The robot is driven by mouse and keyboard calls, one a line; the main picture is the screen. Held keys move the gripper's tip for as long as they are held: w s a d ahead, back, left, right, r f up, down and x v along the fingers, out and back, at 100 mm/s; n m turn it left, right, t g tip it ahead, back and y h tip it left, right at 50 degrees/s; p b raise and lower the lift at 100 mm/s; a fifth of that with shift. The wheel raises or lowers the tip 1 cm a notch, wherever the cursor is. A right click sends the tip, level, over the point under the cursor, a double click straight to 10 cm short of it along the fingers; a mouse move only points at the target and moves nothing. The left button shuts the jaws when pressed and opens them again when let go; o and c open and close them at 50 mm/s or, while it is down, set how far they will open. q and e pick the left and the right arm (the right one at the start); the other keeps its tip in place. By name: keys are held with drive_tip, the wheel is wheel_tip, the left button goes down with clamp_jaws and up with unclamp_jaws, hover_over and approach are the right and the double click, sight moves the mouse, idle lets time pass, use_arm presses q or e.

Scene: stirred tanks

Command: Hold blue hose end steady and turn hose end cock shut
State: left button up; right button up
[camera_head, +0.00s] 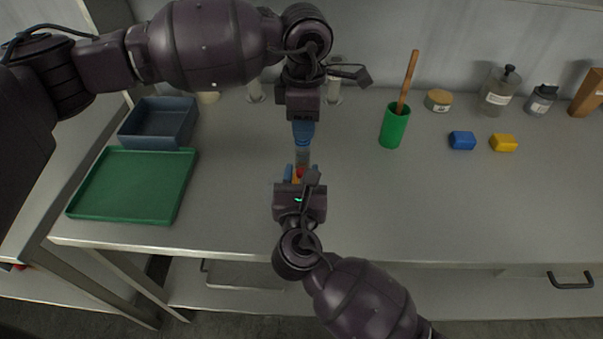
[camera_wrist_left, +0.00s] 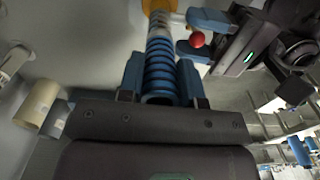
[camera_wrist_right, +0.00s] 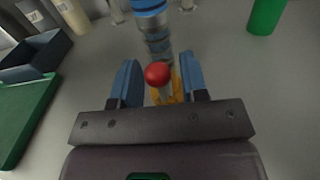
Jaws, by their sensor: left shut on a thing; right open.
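The blue hose end (camera_head: 303,132) is a ribbed blue hose over the grey bench, with a metallic fitting (camera_wrist_right: 158,42) at its lower end. My left gripper (camera_wrist_left: 163,84) is shut on the blue hose; its ribs show between the blue fingers in the left wrist view. The cock has a red ball knob (camera_wrist_right: 158,73) and a yellow part (camera_wrist_right: 176,88). My right gripper (camera_wrist_right: 160,80) is open, with one blue finger on each side of the red knob. A gap shows between knob and fingers. In the head view the right gripper (camera_head: 300,176) partly hides the cock.
A green tray (camera_head: 132,186) and a blue-grey bin (camera_head: 158,124) are at the left. A green cup (camera_head: 394,126) with a wooden handle, a blue block (camera_head: 462,140), a yellow block (camera_head: 503,143) and bottles are at the right. The right front bench is clear.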

drive_tip(key=shift+c, duration=0.3)
clamp_jaws()
drive_tip(key=m, duration=0.1)
drive_tip(key=d+m, duration=0.1)
drive_tip(key=m, duration=0.1)
drive_tip(key=shift+d+f+m, duration=0.1)
drive_tip(key=shift+d+m, duration=0.05)
drive_tip(key=shift+m, duration=0.15)
drive_tip(key=m, duration=0.1)
drive_tip(key=d+m, duration=0.1)
drive_tip(key=m, duration=0.1)
drive_tip(key=shift+d+f+m, duration=0.15)
drive_tip(key=shift+f+m, duration=0.15)
drive_tip(key=shift+f, duration=0.05)
drive_tip(key=m, duration=0.2)
drive_tip(key=d+f+m, duration=0.1)
drive_tip(key=m, duration=0.2)
drive_tip(key=shift+d+f+m, duration=0.15)
drive_tip(key=shift+f+m, duration=0.15)
drive_tip(key=m, duration=0.1)
drive_tip(key=f+m, duration=0.1)
drive_tip(key=m, duration=0.1)
drive_tip(key=f+m, duration=0.1)
drive_tip(key=m, duration=0.1)
drive_tip(key=shift+d, duration=0.25)
